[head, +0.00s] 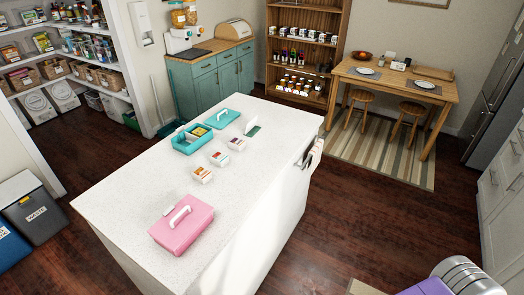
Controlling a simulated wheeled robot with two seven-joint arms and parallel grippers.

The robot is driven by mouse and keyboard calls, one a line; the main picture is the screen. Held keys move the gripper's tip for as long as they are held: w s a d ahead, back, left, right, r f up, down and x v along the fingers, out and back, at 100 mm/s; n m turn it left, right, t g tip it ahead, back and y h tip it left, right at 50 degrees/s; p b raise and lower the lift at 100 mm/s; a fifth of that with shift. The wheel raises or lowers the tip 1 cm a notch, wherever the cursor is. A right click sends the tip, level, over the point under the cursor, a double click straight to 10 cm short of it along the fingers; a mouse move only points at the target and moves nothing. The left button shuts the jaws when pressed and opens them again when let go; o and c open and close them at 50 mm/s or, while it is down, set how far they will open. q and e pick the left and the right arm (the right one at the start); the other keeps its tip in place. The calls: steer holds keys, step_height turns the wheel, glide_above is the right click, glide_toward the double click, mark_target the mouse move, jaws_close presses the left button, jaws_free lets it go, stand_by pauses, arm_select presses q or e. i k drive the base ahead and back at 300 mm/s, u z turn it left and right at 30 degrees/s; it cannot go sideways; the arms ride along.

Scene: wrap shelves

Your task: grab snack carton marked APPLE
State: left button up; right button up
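Three small white cartons with coloured labels stand in a slanting row on the white island: a near one with an orange-red label (202,174), a middle one with a teal and red label (219,158) and a far one with a reddish-purple label (236,144). The print is too small to read, so I cannot tell which is marked APPLE. An open teal lunch box (192,139) behind them holds a few items, one yellowish. Neither of my grippers shows in the head view.
A closed pink box with a white handle (181,224) sits on the near part of the island (120,200). A teal lid (222,118) and a small green and white item (252,128) lie farther back.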

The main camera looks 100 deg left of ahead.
mark_target(218, 158)
steer(key=u, duration=1.25)
steer(key=i, duration=1.8)
steer(key=u, duration=3.55)
